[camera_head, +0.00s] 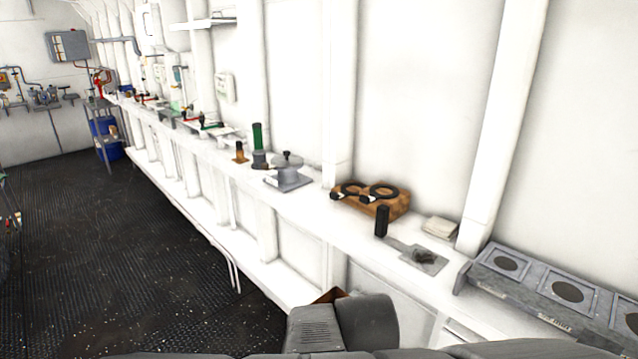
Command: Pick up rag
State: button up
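A small pale, off-white folded cloth (440,228), which looks like the rag, lies flat on the white bench (310,225) close to the wall. It is at the right of the head view, behind a grey flat plate with a dark lump on it. My arm's grey links show at the bottom middle, in front of the bench. My gripper is not visible in this view, so its opening and contents do not show.
A brown block (398,205) with black ring-shaped parts sits left of the cloth. A black-handled tool (382,222) and the grey plate (424,259) are in front. A grey unit with round openings (560,291) stands right. Dark floor (110,250) at left is open.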

aim_at(440, 227)
jog(key=i+l+u, duration=0.1)
jog(key=i+l, duration=0.55)
jog(key=i, duration=0.2)
